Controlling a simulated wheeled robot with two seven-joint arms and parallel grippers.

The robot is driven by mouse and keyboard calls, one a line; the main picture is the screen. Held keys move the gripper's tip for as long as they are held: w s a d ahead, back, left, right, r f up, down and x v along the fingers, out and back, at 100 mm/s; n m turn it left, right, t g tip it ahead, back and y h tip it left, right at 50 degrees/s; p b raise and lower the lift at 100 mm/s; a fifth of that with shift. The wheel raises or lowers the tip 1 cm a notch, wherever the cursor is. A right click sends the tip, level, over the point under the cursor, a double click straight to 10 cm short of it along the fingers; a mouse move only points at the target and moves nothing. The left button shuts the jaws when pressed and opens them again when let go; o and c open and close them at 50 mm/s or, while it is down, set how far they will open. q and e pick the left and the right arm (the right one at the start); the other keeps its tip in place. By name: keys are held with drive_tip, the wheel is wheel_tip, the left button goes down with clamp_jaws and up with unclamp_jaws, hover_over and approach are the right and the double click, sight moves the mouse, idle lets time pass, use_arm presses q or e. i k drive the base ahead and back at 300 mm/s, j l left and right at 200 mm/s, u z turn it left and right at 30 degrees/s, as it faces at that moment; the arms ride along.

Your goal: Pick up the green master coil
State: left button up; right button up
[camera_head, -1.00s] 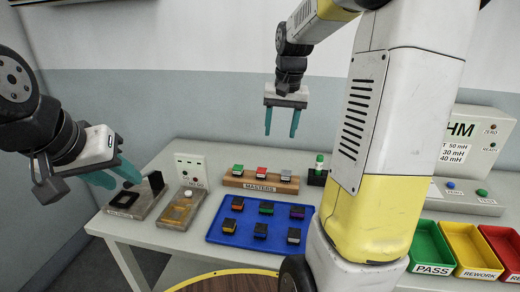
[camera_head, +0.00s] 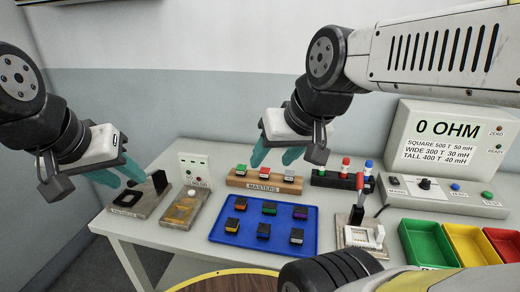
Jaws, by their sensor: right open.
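The green master coil (camera_head: 241,168) sits at the left end of the wooden masters block (camera_head: 238,180), left of a red coil (camera_head: 265,172) and a grey coil (camera_head: 289,174). My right gripper (camera_head: 273,160) is open and empty. Its teal fingers point down and to the left, with the tips over or behind the block, right of the green coil. I cannot tell its exact height or depth. My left gripper (camera_head: 119,176) is open and empty at the left, over the grey-brown fixture.
A blue tray (camera_head: 228,246) with several dark coils lies in front of the block. Fixtures (camera_head: 183,210) stand at left. A rack of capped posts (camera_head: 340,182), a meter (camera_head: 445,140) reading 0 OHM and green (camera_head: 428,240), yellow and red bins stand at right.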

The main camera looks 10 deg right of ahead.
sight(240, 170)
drive_tip(key=i+j+z, duration=0.1)
drive_tip(key=j, duration=0.55)
drive_tip(key=i+j+z, duration=0.25)
drive_tip(key=i+j, duration=0.15)
drive_tip(key=j, duration=0.25)
